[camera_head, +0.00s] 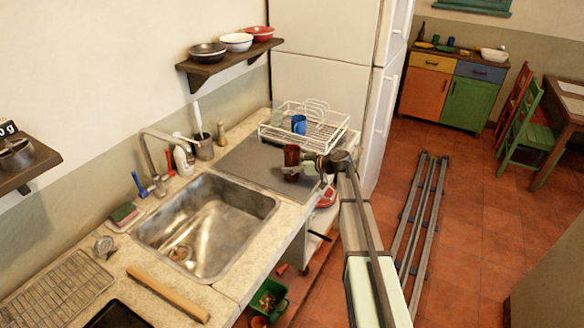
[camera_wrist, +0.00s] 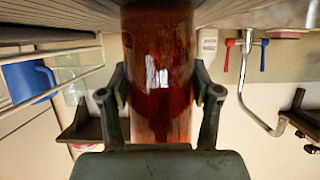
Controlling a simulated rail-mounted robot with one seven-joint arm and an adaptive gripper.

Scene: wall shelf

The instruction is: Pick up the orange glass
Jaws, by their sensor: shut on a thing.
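The orange glass looks dark reddish-brown and see-through. In the head view the glass (camera_head: 291,155) is upright over the right part of the grey counter surface, in front of the dish rack. In the wrist view the glass (camera_wrist: 158,50) fills the middle, between the two fingers. My gripper (camera_wrist: 158,90) is shut on it, with one finger against each side. In the head view my gripper (camera_head: 301,165) reaches it from the right. I cannot tell whether the glass touches the counter.
A white dish rack (camera_head: 335,133) with a blue cup (camera_head: 299,124) stands just behind the glass. The sink (camera_head: 205,222) lies to the left. A wall shelf (camera_head: 228,63) with several bowls hangs above. The grey surface (camera_head: 250,163) left of the glass is clear.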

